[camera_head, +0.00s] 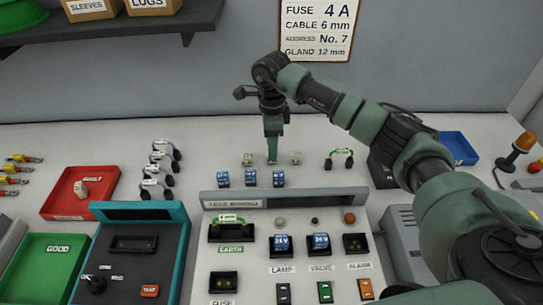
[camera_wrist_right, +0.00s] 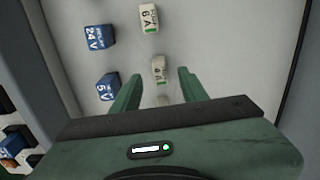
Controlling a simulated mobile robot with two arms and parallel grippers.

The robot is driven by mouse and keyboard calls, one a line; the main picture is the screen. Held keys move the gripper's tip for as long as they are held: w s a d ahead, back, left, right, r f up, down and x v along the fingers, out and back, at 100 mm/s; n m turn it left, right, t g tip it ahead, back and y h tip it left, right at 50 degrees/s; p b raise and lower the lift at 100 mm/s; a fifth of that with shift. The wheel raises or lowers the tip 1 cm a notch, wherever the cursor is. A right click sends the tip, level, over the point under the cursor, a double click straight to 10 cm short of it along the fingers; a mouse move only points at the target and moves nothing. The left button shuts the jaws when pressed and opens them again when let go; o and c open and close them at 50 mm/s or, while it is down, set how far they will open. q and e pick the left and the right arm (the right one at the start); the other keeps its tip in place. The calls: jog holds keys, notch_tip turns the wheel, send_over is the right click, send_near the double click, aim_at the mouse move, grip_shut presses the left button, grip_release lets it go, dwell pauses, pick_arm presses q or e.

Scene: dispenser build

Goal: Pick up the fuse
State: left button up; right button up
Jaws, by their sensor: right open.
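A whitish fuse marked 4 A with a green band (camera_wrist_right: 159,68) stands on the bench, seen between my right gripper's fingertips in the right wrist view. My right gripper (camera_wrist_right: 158,76) is open, pointing down; I cannot tell how far above the fuse it is. In the head view the right gripper (camera_head: 272,150) covers the middle of the fuse row. A fuse marked 6 A (camera_wrist_right: 149,18) stands farther up in the wrist view, and another pale one (camera_wrist_right: 164,100) is mostly hidden by the gripper. Head view shows fuses at left (camera_head: 247,159) and right (camera_head: 295,158). My left gripper is out of view.
Blue relays (camera_head: 250,178) stand in front of the fuses. A control panel (camera_head: 285,203) has a dark FUSE socket (camera_head: 223,283). A wall sign (camera_head: 318,25) reads FUSE 4 A.

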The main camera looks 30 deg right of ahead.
jog(key=shift+w+f+p, duration=0.1)
jog(key=shift+f+p, duration=0.4)
jog(key=shift+f, duration=1.45)
grip_shut()
jog(key=shift+r, duration=0.2)
